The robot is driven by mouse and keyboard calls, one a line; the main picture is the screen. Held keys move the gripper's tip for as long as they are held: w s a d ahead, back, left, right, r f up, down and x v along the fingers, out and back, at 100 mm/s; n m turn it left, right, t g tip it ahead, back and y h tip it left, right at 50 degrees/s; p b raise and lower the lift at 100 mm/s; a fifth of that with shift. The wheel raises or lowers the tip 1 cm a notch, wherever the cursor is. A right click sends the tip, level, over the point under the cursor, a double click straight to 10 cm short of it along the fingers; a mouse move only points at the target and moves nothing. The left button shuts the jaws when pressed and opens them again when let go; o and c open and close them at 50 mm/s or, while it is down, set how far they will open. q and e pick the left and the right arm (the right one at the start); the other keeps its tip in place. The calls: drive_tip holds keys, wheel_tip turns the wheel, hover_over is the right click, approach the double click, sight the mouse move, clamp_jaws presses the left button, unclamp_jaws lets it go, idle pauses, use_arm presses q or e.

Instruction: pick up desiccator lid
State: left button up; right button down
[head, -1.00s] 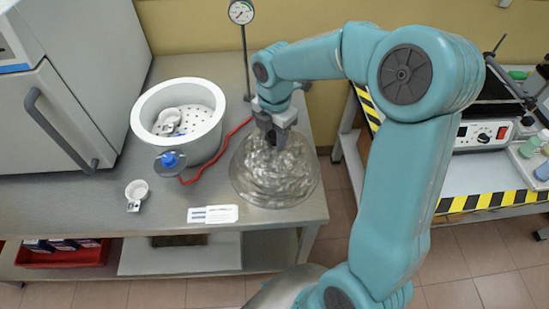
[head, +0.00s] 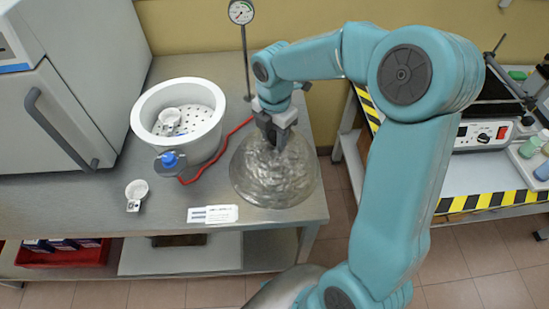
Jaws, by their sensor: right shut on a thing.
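The desiccator lid (head: 275,178) is a clear glass dome that rests on the grey bench near its right front corner. My right gripper (head: 278,143) reaches down from above and is shut on the top of the lid; the jaws hide its knob. The white desiccator base (head: 143,112) stands open to the left of the lid. It has a perforated plate inside with a small white crucible (head: 170,117) on it. A blue-knobbed valve (head: 170,160) is on its front. My left gripper is not in view.
A red hose (head: 215,155) runs from the valve towards a gauge (head: 241,12) on a stand behind. A grey oven (head: 60,110) stands at left. A striped-edge table (head: 490,180) is at right.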

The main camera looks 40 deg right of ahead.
drive_tip(key=shift+s+f, duration=0.15)
drive_tip(key=shift+f, duration=0.15)
